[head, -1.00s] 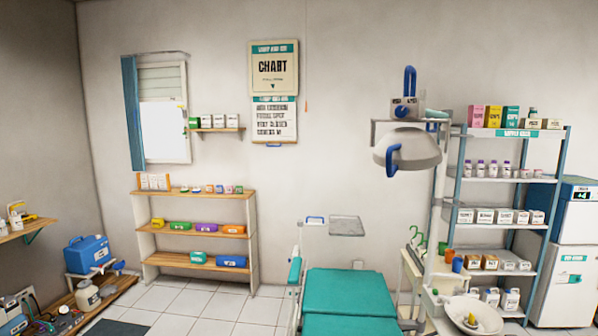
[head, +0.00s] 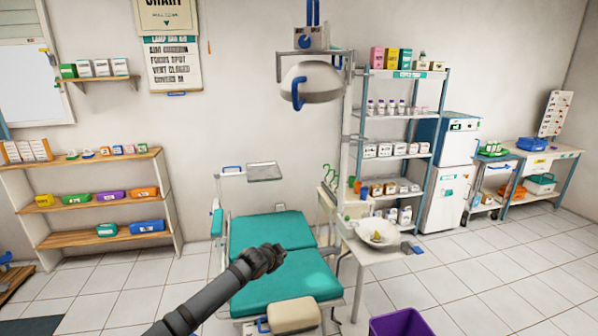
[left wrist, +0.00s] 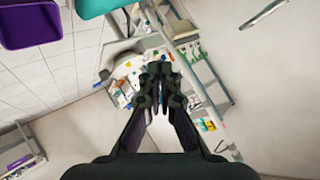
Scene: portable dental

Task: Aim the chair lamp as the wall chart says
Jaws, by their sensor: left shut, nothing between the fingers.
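The chair lamp (head: 312,84) hangs on its pole above the far right side of the chair. It has a rounded white head with a blue handle (head: 297,93) on its left part and a control box (head: 311,38) above. The wall chart (head: 172,62) hangs on the back wall to the left, its upper board cut off by the picture's top. Its lower sheet has several short lines of text, partly legible, such as "focus spot" and "vent closed". My left gripper (head: 268,257) is over the teal chair, shut and empty, well below the lamp. The left wrist view shows its fingers (left wrist: 160,72) together.
The teal dental chair (head: 270,232) stands in the middle with a small tray (head: 265,172) behind it. A basin (head: 377,232) and a shelf rack (head: 395,131) are to the right. A purple bin (head: 402,322) is at the front. Floor tiles at the right are clear.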

